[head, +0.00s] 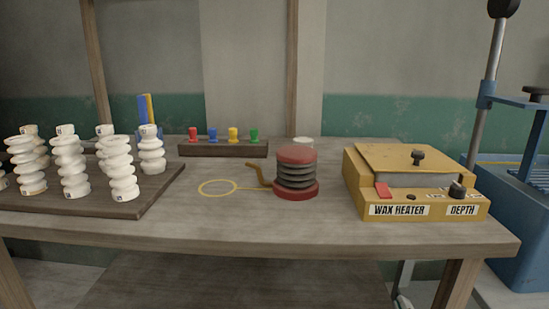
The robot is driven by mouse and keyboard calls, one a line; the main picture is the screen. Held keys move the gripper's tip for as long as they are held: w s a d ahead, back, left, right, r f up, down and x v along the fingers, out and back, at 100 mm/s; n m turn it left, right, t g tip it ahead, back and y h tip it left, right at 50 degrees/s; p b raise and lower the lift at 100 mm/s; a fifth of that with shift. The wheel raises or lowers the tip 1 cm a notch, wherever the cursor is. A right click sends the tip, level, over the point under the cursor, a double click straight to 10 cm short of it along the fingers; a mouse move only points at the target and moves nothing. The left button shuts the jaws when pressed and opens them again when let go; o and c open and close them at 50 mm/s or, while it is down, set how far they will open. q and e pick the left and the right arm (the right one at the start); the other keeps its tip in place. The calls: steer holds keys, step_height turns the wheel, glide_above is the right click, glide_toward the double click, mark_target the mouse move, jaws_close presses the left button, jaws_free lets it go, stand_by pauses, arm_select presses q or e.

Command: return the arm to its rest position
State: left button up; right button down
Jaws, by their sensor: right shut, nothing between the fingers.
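A small grey and white piece of my right gripper (403,299) shows at the bottom edge of the head view, below the table's front edge and left of its right leg. It is shut and empty, apart from everything on the tabletop. Most of it and of its arm is out of the picture. My left gripper and arm are not in view.
The wooden table (230,232) carries a dark board (110,208) of white ribbed clay pieces, a rack (225,149) with coloured knobs, a red and black spool-like stack (296,172) and a yellow wax heater (410,185). A blue machine (515,210) stands at the right.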

steer(key=s+a+f+m+g+y, duration=0.25)
steer(key=s+f+m+g, duration=0.85)
steer(key=s+f, duration=1.1)
arm_select(q)
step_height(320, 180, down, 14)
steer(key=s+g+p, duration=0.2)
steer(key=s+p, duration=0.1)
steer(key=p, duration=1.2)
arm_select(e)
step_height(320, 180, down, 16)
steer(key=s+n+g, duration=0.2)
steer(key=n+g, duration=0.1)
arm_select(q)
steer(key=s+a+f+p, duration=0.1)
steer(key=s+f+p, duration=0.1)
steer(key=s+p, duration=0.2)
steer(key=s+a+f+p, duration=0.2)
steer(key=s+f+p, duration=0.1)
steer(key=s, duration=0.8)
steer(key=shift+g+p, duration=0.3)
steer(key=shift+p, duration=0.45)
arm_select(e)
steer(key=s+d+f+g, duration=0.1)
steer(key=s+f, duration=0.3)
steer(key=s, duration=1.1)
steer(key=shift+d+h, duration=0.35)
steer(key=shift+d, duration=0.3)
steer(key=shift+f, duration=0.1)
